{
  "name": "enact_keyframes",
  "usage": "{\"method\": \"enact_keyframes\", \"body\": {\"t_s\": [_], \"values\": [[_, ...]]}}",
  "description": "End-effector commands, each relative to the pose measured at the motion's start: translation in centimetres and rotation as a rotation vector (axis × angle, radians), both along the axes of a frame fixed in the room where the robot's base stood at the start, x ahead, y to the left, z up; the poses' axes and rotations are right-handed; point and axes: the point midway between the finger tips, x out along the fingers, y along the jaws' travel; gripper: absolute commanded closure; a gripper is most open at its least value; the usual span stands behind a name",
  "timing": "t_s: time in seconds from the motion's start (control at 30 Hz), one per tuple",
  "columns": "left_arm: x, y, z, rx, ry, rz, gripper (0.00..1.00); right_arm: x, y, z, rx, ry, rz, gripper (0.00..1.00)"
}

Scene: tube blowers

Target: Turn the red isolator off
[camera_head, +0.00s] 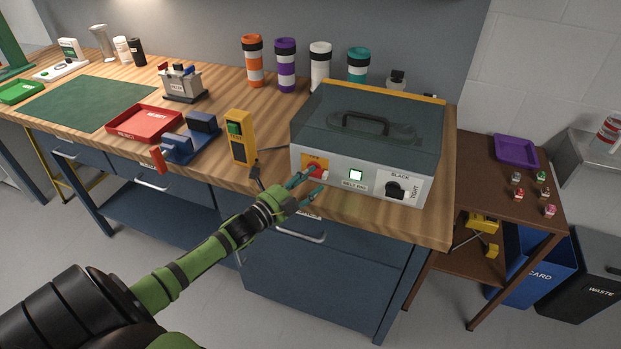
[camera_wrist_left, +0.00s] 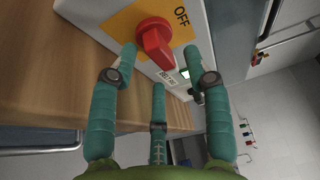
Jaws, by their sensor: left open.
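The red isolator (camera_head: 314,171) is a red rotary knob on a yellow plate at the left of the grey machine's (camera_head: 368,136) front panel. In the left wrist view the isolator knob (camera_wrist_left: 155,42) is large, with the word OFF on the yellow plate beside it. My left gripper (camera_head: 307,189) is open in front of the knob, its teal fingers partly covering the plate. In the left wrist view the left gripper's fingers (camera_wrist_left: 163,65) are spread around the knob's near side; I cannot tell whether they touch it. My right gripper is not in view.
A lit square button (camera_head: 355,175) and a black SLACK/TIGHT knob (camera_head: 396,188) are right of the isolator. A yellow box with a green button (camera_head: 240,137) stands to the left. A red tray (camera_head: 145,123) and blue fixture (camera_head: 190,140) lie farther left.

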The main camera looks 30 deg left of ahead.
Motion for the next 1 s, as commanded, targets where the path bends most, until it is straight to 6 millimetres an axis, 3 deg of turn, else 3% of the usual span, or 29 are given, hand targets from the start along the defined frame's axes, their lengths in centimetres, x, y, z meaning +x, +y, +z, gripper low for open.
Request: {"method": "enact_keyframes", "body": {"t_s": [0.4,0.47,0.53,1.0], "values": [[0.98,-0.17,-0.03,-0.001,0.001,0.000,0.51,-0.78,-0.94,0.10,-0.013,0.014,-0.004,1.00],[0.98,-0.17,-0.04,-0.001,0.001,0.000,0.71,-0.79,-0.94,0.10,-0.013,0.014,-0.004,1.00],[0.97,-0.16,-0.04,-0.001,0.001,0.000,0.99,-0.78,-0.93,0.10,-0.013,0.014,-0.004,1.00],[0.98,-0.17,-0.17,-0.051,-0.011,0.002,1.00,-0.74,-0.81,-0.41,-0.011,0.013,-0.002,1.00]]}}
